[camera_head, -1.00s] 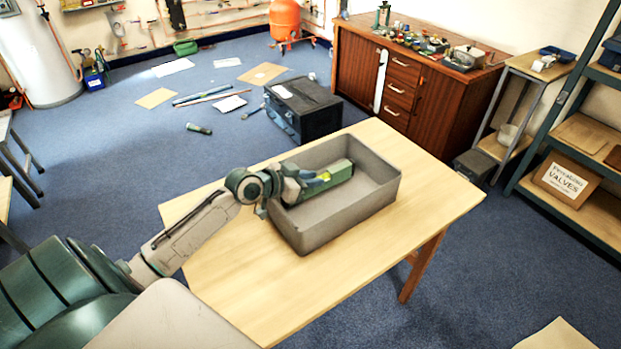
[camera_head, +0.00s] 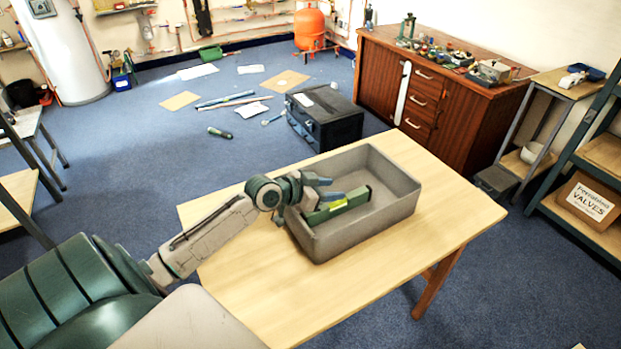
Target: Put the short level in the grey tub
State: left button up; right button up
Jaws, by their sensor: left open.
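The grey tub (camera_head: 352,238) stands on the light wooden table. The short level (camera_head: 352,200), a green bar with a yellow-green vial window, lies inside the tub, towards its left side. My left gripper (camera_head: 326,190) is open at the tub's left end, its fingers just above the near-left end of the level and apart from most of it. The gripper hides part of the level's left end. My right gripper does not show.
The table (camera_head: 405,265) is bare around the tub. A black toolbox (camera_head: 325,118) stands on the blue carpet behind it. A wooden cabinet (camera_head: 440,100) with tools on top is at the back right. Shelving stands at the far right.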

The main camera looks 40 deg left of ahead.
pick_arm(q)
jog(key=shift+s+a+r, duration=0.15)
jog(key=shift+s+r, duration=0.05)
jog(key=shift+r, duration=0.2)
jog(key=v, duration=0.5)
jog(key=shift+s+a+r, duration=0.1)
jog(key=shift+s+r, duration=0.05)
jog(key=shift+s, duration=0.2)
jog(key=p+v, duration=0.4)
jog(key=v, duration=0.1)
jog(key=shift+s+r+p, duration=0.2)
jog(key=shift+s+p, duration=0.1)
jog(key=shift+p, duration=0.05)
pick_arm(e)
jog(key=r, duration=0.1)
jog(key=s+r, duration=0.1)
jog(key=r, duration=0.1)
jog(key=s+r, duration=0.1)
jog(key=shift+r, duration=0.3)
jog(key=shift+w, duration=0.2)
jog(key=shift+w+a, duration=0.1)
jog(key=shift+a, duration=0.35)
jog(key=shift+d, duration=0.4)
